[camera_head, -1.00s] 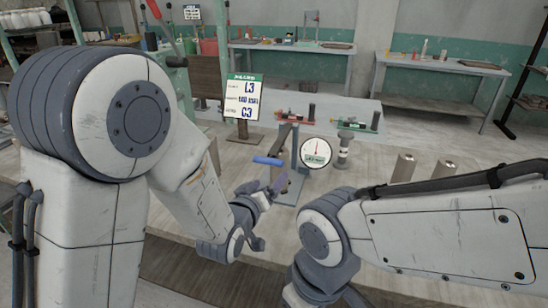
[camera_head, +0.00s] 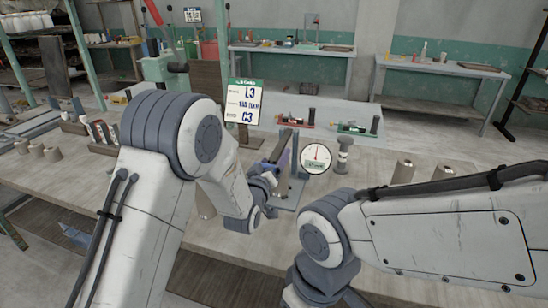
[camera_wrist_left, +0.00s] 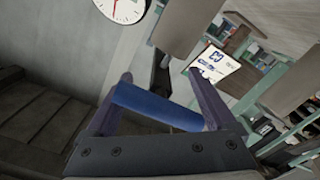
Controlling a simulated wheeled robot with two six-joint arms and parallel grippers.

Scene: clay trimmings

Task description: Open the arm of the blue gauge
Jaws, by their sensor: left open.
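The gauge has a blue-grey post (camera_head: 295,158) and a round white dial (camera_head: 316,158) with a red needle, standing on the wooden table. Its blue bar-shaped handle (camera_wrist_left: 158,107) lies between the two fingers of my left gripper (camera_wrist_left: 160,76) in the left wrist view, close to the palm. The jaws are open around it; I cannot tell whether they touch it. In the head view my left gripper (camera_head: 281,160) is just left of the post and hides the handle. The dial also shows in the left wrist view (camera_wrist_left: 124,6). My right gripper is out of view.
A sign with numbers (camera_head: 244,102) stands behind my left gripper. A grey cylinder stand (camera_head: 343,155) is right of the dial, with metal cylinders (camera_head: 403,171) farther right. Two small red and green devices (camera_head: 357,129) sit behind. My right forearm extends across the front right.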

